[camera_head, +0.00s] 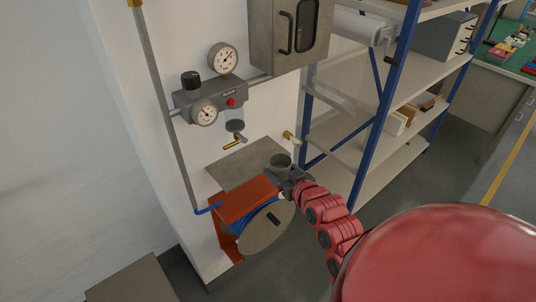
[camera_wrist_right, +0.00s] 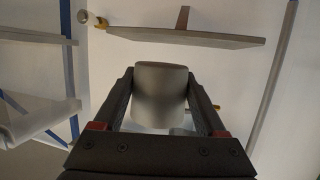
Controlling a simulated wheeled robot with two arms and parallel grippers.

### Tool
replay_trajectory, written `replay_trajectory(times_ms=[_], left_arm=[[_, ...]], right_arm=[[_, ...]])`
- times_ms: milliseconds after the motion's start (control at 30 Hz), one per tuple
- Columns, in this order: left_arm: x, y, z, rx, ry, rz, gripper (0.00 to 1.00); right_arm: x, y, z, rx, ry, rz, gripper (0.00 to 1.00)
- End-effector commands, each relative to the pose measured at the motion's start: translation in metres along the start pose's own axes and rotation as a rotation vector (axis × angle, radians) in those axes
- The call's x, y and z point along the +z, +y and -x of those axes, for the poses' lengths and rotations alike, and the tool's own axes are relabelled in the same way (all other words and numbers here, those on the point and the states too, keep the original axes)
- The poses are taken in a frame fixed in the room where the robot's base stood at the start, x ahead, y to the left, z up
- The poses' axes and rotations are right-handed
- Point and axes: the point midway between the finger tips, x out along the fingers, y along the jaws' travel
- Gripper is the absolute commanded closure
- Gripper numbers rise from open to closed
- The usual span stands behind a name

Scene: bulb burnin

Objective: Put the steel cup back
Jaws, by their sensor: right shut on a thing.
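The steel cup (camera_head: 281,160) is a small grey metal cup. My right gripper (camera_head: 284,170) is shut on it, and the cup stands upright, open end up, in the head view. In the right wrist view the cup (camera_wrist_right: 160,92) sits between the two dark fingers of my right gripper (camera_wrist_right: 160,100). A flat grey shelf plate (camera_head: 245,168) is fixed to the wall close by the cup. I cannot tell whether the cup is over the plate or in front of it. My left gripper is not in view.
An orange hose reel (camera_head: 243,201) with blue hose sits below the plate. A regulator with gauges (camera_head: 203,100) and a brass tap (camera_head: 235,142) hang above it. A grey cabinet (camera_head: 288,32) is higher up. A blue-framed shelf rack (camera_head: 378,120) stands to the right.

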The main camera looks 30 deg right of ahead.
Motion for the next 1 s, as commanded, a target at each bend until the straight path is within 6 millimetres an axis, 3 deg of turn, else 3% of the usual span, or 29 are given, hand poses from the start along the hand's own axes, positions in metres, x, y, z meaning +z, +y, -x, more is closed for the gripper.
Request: replay_trajectory(times_ms=[100,267,367,467,533,800,1000], left_arm=[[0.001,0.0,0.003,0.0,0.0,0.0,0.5],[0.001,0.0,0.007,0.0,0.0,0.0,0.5],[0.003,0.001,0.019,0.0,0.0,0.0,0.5],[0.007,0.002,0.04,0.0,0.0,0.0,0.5],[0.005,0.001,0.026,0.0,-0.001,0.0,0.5],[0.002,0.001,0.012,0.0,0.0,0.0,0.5],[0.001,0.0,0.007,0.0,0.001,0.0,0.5]], right_arm=[[-0.005,0.023,0.009,0.008,0.0,-0.001,0.91],[-0.007,0.035,0.016,0.003,0.003,-0.004,0.91],[-0.006,0.038,0.009,0.0,0.004,0.0,0.91],[-0.006,0.035,-0.009,-0.004,0.006,0.0,0.91],[-0.021,0.034,-0.024,-0.007,0.0,0.0,0.91],[-0.034,0.035,-0.093,-0.004,-0.004,-0.005,0.91],[-0.041,0.036,-0.126,-0.001,-0.001,-0.005,0.91]])
